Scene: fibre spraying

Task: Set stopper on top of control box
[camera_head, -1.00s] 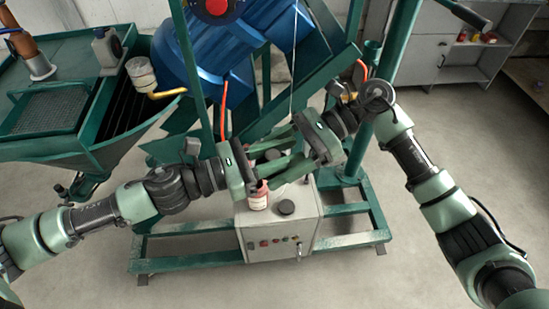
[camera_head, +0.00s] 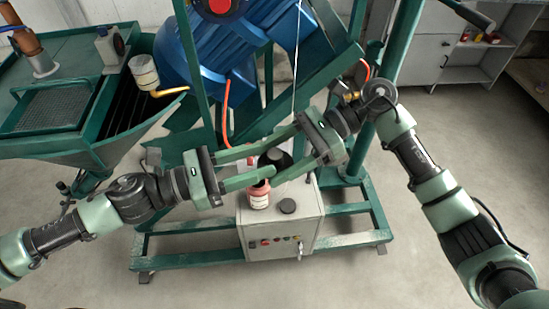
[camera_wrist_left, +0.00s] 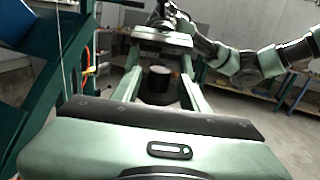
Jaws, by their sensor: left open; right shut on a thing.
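The control box (camera_head: 280,236) is a pale grey box with a row of buttons on its front, low in the green frame. My right gripper (camera_head: 284,159) is shut on a dark round stopper (camera_head: 274,157) and holds it above the back of the box. My left gripper (camera_head: 262,163) is open, its fingers reaching from the left to either side of the stopper. In the left wrist view, the dark stopper (camera_wrist_left: 158,88) with a pale patch on top shows between the fingers, with my right gripper behind it. The fingers partly hide the stopper.
Green frame posts and a blue drum (camera_head: 232,50) stand close behind. A green tank (camera_head: 60,110) is at left. Open floor lies in front.

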